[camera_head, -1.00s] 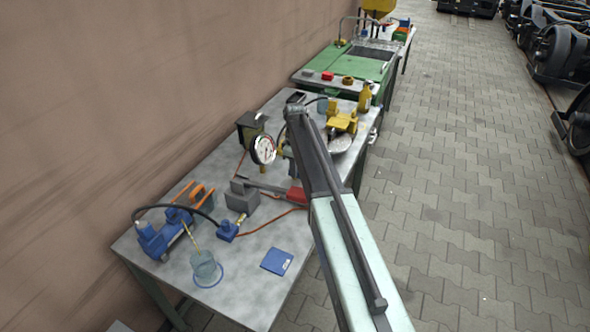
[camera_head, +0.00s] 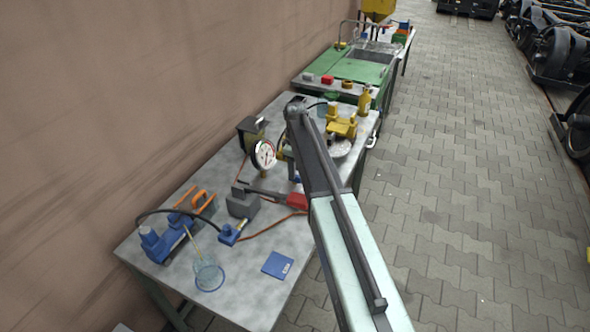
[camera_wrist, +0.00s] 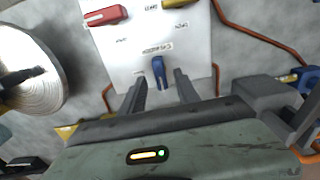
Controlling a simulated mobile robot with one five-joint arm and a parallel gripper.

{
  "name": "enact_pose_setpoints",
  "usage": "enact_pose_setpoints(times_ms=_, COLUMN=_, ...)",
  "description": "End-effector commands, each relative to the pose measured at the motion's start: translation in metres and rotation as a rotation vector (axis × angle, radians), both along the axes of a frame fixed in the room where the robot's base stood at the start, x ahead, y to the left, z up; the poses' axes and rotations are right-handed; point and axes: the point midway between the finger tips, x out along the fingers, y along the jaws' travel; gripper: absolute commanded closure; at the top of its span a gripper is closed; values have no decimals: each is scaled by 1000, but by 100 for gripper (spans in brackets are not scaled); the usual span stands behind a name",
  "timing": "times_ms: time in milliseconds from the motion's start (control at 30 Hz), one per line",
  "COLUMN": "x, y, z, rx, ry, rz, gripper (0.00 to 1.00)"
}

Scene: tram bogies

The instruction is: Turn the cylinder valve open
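In the wrist view a pale panel (camera_wrist: 147,28) carries a red lever (camera_wrist: 106,16), a yellow lever (camera_wrist: 176,3) and a blue lever (camera_wrist: 158,70). Small labels stand near the levers but are too blurred for me to tell which one is the cylinder valve. My gripper (camera_wrist: 160,83) is open, its two dark fingers pointing at the panel. The blue lever shows between the fingertips, with a gap to each side; I cannot tell how far the tips are from the panel in depth. In the head view my arm hides the gripper and most of the panel.
A round metal disc (camera_wrist: 25,70) lies left of the panel, and orange hose (camera_wrist: 258,38) runs at its right.

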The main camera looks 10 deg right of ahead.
Motion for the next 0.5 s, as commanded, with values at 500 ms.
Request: enact_pose_setpoints(times_ms=500, x=0, y=0, z=51, rx=0, ry=0, rz=0, gripper=62)
